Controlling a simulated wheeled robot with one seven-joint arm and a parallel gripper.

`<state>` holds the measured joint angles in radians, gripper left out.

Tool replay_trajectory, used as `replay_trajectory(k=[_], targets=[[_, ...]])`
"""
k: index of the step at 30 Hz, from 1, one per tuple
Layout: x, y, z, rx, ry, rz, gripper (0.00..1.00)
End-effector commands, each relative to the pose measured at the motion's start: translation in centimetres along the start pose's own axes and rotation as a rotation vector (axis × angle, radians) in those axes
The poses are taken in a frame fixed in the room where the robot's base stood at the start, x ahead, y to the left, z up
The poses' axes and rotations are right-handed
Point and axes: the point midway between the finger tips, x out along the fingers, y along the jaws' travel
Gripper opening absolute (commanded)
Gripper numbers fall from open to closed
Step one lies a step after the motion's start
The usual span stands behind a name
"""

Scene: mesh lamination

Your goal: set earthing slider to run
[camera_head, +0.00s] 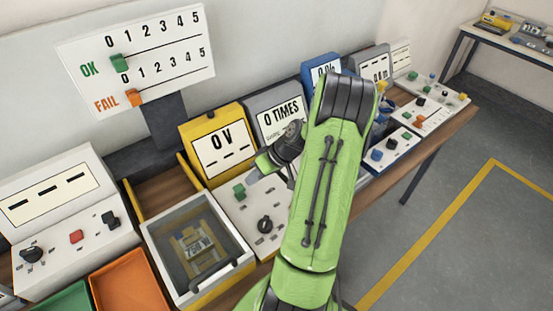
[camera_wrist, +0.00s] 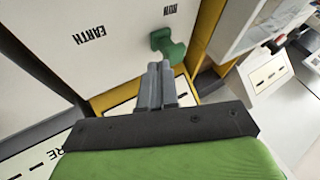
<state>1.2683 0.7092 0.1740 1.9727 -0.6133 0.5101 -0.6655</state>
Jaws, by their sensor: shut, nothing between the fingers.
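The earthing slider is a green knob (camera_head: 239,190) on the white panel (camera_head: 232,211) in front of the yellow and grey display boxes. In the wrist view the green knob (camera_wrist: 168,46) stands level with the RUN label (camera_wrist: 169,10), away from the EARTH label (camera_wrist: 89,35). Both labels appear upside down there. My gripper (camera_wrist: 158,68) is shut and empty, its fingertips close to the knob; I cannot tell whether they touch.
A yellow box reads 0 V (camera_head: 218,150) and a grey box reads 0 TIMES (camera_head: 281,117) behind the panel. A black rotary knob (camera_head: 265,225) sits on the same panel. A clear-lidded case (camera_head: 160,240) stands to the left. More control panels (camera_head: 385,150) stand right.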

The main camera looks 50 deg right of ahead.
Motion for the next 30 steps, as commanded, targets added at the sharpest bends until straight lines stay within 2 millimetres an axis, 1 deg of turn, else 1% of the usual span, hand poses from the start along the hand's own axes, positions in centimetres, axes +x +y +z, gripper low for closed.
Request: replay_trajectory(k=[1,9,12,15,18,20,30], targets=[[-1.6,0.2,-0.1,0.002,0.004,0.007,0.00],[-8.5,0.4,-0.1,0.004,0.003,0.007,0.00],[-10.7,0.5,-0.1,0.004,0.003,0.004,0.00],[-12.3,0.5,0.0,0.005,0.002,0.001,0.00],[-13.2,0.5,0.0,0.004,0.001,0.000,0.00],[-13.4,0.5,0.0,0.004,0.000,-0.001,0.00],[-13.4,0.6,0.1,0.005,0.000,-0.001,0.00]])
